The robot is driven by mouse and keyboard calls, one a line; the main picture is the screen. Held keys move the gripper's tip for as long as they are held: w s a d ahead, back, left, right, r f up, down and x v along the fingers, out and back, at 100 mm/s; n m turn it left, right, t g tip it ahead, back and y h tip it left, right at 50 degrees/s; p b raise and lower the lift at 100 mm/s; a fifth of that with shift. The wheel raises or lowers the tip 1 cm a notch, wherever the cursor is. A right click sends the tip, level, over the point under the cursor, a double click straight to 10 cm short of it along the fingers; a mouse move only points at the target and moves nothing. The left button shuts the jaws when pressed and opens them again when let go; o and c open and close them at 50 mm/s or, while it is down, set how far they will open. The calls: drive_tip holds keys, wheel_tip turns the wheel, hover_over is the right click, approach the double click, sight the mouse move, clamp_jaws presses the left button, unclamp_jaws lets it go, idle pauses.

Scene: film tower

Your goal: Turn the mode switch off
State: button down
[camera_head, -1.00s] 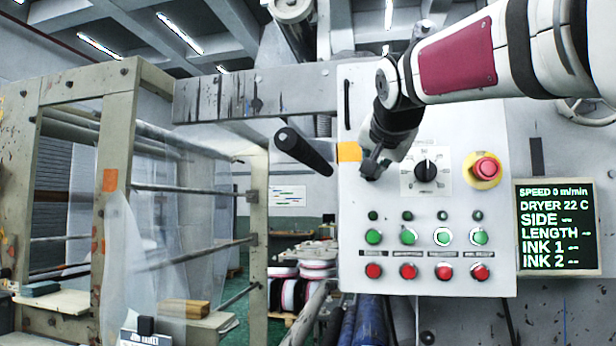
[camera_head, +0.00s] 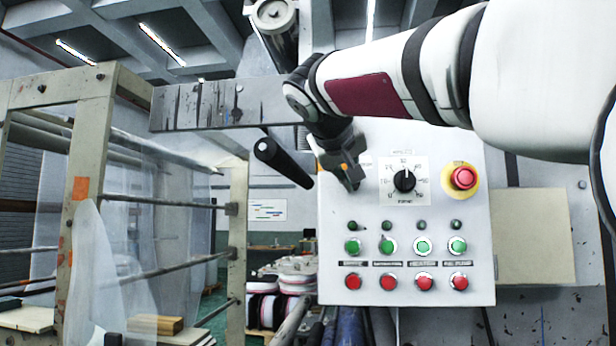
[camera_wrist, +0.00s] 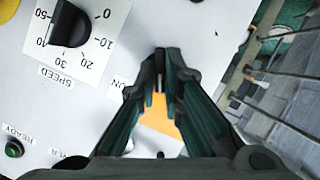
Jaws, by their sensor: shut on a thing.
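The white control panel (camera_head: 341,225) faces me. My gripper (camera_head: 352,182) is at its upper left, left of the black speed dial (camera_head: 404,181). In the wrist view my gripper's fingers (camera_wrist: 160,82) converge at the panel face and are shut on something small. That is where the mode switch appears to be, but the fingers hide it, so its setting cannot be read. An orange patch (camera_wrist: 158,122) shows between the fingers. A partly covered label ending in "UN" (camera_wrist: 119,82) is beside them.
A red emergency button (camera_head: 463,178) on yellow is right of the dial. Green buttons (camera_head: 423,245) and red buttons (camera_head: 424,282) fill the lower panel. A blank beige plate (camera_head: 533,237) is at right.

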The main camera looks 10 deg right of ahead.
drive_tip(key=shift+a+f+n+h, duration=0.15)
drive_tip(key=shift+n+h, duration=0.65)
drive_tip(key=shift+n, duration=0.6)
drive_tip(key=c, duration=1.7)
unclamp_jaws()
drive_tip(key=v, duration=1.2)
drive_tip(key=shift+f, duration=0.1)
